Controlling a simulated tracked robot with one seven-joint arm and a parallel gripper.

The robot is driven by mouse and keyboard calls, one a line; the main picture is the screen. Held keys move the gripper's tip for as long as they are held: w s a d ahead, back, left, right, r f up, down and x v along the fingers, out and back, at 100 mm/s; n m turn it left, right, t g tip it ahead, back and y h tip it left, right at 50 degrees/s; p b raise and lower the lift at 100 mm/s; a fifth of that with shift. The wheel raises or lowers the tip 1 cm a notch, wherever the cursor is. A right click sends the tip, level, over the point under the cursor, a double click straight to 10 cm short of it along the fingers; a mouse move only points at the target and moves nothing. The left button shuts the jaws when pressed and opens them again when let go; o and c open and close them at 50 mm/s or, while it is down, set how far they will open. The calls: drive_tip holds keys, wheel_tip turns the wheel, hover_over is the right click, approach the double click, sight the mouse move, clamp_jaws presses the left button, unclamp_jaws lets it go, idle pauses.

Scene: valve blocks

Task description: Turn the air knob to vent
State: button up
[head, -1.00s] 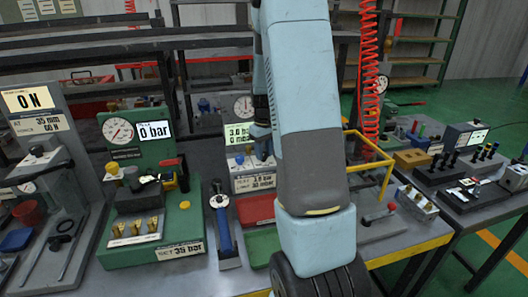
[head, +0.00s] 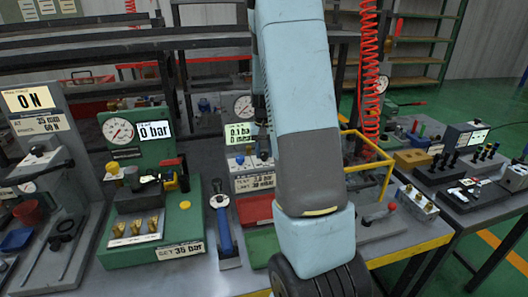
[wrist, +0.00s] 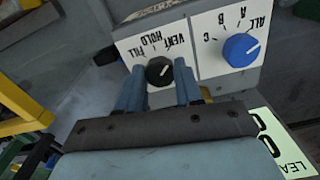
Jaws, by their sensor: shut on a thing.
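The air knob (wrist: 159,71) is a small black dial on a white plate marked FILL, HOLD and VENT, upside down in the wrist view. Its white mark points up and right, toward VENT. My gripper (wrist: 158,80) is shut on it, with one blue finger on each side. The blue knob (wrist: 241,50), marked ALL, A, B and C, sits to its right, clear of the fingers. In the head view my arm hides the gripper and the air knob. The green display (head: 239,134) there appears to read 0.1 bar.
A round gauge (head: 243,106) stands above the display. A yellow frame (head: 372,152) stands right of my arm, near a red coiled hose (head: 369,70). A green gauge block (head: 150,220) stands left. A blue-handled tool (head: 223,225) lies on the bench between.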

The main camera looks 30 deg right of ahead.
sight(263, 154)
drive_tip(key=o, duration=1)
drive_tip(key=shift+o, duration=0.2)
wheel_tip(263, 154, up, 14)
drive_tip(key=shift+f, duration=0.15)
idle(0.5)
drive_tip(key=s+a+r+n+t, duration=0.2)
drive_tip(key=s+a+r+t, duration=0.1)
drive_tip(key=s+a+r, duration=0.75)
drive_tip(key=s+a+n+t, duration=0.1)
drive_tip(key=s+a, duration=0.3)
drive_tip(key=s, duration=0.4)
drive_tip(key=s+a+n+t, duration=0.1)
drive_tip(key=s+a, duration=0.3)
drive_tip(key=s, duration=0.3)
drive_tip(key=shift+s+a+f+n+t, duration=0.25)
drive_tip(key=shift+s+f+n+t, duration=0.05)
drive_tip(key=shift+s+f, duration=0.05)
